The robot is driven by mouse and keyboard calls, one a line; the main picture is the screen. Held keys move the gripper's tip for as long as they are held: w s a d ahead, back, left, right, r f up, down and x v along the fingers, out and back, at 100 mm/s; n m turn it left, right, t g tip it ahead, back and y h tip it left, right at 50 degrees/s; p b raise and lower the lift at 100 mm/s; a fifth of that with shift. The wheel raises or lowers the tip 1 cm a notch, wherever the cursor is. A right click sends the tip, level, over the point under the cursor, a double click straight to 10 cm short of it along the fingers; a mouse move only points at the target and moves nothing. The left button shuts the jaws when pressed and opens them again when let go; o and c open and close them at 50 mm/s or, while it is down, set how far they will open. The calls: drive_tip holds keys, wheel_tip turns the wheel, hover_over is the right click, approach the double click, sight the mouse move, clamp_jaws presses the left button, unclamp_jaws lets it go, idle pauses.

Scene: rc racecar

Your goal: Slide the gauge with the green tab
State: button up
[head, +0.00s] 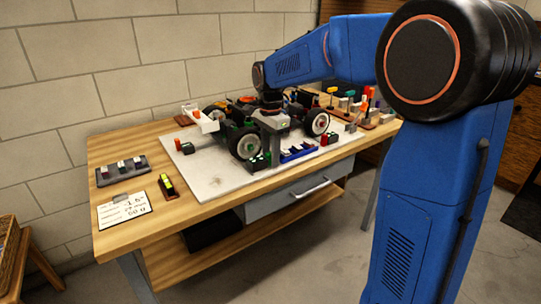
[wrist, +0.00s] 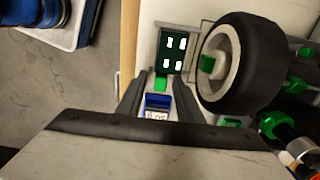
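The gauge with the green tab (wrist: 161,84) shows in the wrist view as a small blue body with a pale marked face and a green block at its far end. My gripper (wrist: 160,77) has its two dark fingers on either side of it. They look apart, with narrow gaps beside the green tab; contact cannot be made out. The gauge cannot be told clearly there.
A wheel with a green hub (wrist: 225,62) stands close right of my fingers. A green board with white marks (wrist: 173,50) lies beyond them. A blue holder (head: 298,152) is right of my gripper on the pale mat (head: 205,180).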

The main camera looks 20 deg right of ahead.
drive_tip(key=shift+f, duration=0.1)
clamp_jaws()
drive_tip(key=shift+w, duration=0.15)
drive_tip(key=shift+w+a, duration=0.2)
drive_tip(key=shift+w, duration=0.35)
drive_tip(key=shift+w+a, duration=0.15)
drive_tip(key=shift+w, duration=0.4)
